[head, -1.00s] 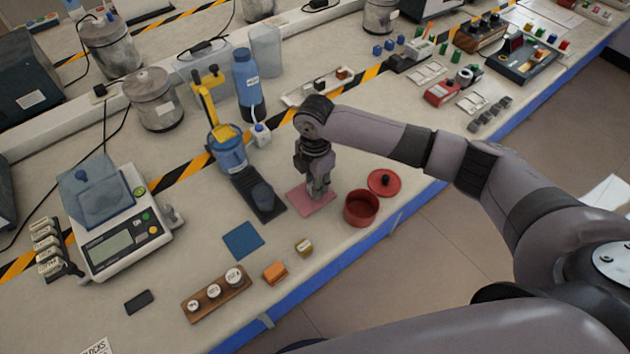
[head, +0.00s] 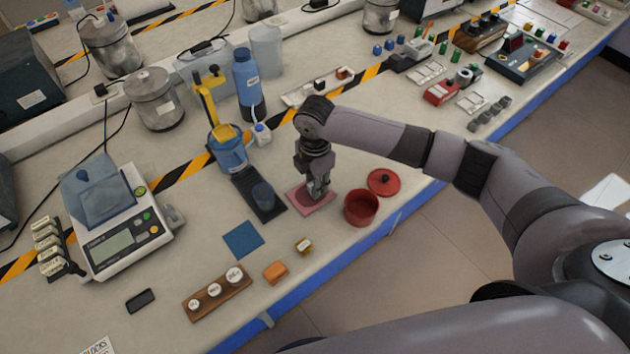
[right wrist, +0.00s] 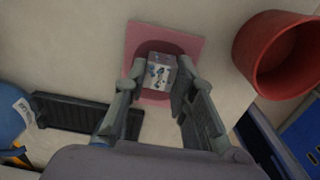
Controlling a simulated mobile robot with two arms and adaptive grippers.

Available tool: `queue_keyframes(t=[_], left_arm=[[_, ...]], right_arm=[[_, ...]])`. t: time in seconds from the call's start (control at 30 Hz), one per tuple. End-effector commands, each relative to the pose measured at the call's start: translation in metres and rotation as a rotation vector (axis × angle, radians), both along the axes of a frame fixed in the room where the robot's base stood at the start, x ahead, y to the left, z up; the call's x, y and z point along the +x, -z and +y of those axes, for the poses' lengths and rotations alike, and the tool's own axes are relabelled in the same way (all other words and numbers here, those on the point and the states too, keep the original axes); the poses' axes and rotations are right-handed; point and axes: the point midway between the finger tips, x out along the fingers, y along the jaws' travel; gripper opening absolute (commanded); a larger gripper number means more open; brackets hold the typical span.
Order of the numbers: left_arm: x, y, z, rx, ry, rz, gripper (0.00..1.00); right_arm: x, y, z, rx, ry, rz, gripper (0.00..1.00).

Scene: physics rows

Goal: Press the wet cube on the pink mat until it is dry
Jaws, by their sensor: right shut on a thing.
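My right gripper (head: 317,192) points down over the pink mat (head: 297,199). In the right wrist view its fingers (right wrist: 157,85) are shut on a small pale cube (right wrist: 160,70) with blue and dark marks on its upper face. The cube is over the middle of the pink mat (right wrist: 138,33); whether it is pressed into it I cannot tell. A dark reddish, wet-looking patch shows on the mat around the cube. In the head view the fingers mostly hide the cube. My left gripper is not in view.
A red pot (head: 361,207) stands close right of the mat, its red lid (head: 383,182) behind it. A dark tray (head: 268,207) lies close left.

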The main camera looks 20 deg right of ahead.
Motion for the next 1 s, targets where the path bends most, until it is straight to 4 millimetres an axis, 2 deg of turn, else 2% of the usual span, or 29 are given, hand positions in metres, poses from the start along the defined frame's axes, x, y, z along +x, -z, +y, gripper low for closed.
queue_keyframes(t=[1.0], left_arm=[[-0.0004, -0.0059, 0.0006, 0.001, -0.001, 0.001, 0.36]], right_arm=[[-0.0024, 0.0036, 0.0000, -0.001, -0.001, 0.006, 0.00]])
